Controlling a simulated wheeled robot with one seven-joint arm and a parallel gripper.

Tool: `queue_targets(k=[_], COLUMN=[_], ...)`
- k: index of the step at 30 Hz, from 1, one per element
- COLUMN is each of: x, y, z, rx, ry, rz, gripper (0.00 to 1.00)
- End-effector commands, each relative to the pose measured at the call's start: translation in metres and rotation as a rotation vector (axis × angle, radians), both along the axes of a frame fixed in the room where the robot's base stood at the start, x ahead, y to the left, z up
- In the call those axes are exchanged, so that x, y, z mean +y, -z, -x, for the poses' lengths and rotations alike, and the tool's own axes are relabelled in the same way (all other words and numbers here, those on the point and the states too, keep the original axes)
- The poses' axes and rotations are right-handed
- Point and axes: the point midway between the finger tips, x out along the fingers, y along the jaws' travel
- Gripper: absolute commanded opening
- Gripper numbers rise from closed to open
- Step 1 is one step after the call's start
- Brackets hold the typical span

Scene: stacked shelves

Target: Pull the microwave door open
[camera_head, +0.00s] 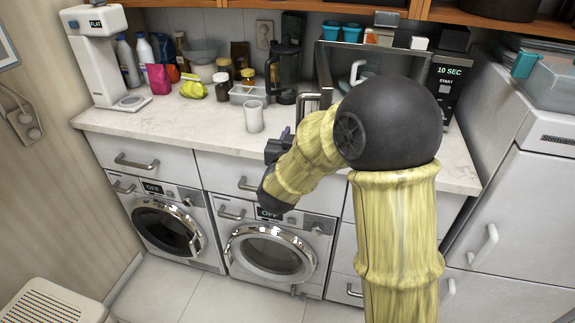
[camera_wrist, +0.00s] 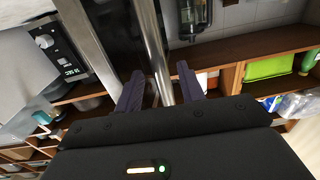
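The microwave (camera_head: 445,88) stands at the right back of the counter, its control panel on the right. Its front looks uncovered, with a white mug inside. The door seems swung out at the left, nearly edge-on, its metal handle (camera_head: 326,99) over the counter; my arm hides part of this area. My gripper (camera_head: 287,133) is left of and below the handle in the head view. In the wrist view, which looks upside down, my open gripper (camera_wrist: 160,82) has one dark purple finger on each side of a metal bar (camera_wrist: 152,45). I cannot tell whether they touch it.
Wooden shelves hang above. A refrigerator (camera_head: 520,200) stands at the right.

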Motion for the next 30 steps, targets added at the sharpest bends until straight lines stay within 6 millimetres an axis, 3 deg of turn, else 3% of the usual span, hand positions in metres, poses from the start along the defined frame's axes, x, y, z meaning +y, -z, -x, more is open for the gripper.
queue_targets(k=[18,23,30], x=[0.032,0.035,0.035], y=[0.000,-0.001,-0.001], z=[0.117,0.130,0.131], rx=[-0.003,-0.004,-0.003], ry=[-0.001,0.002,0.003], rz=[0.001,0.001,0.002], gripper=[0.39,0.39,0.39])
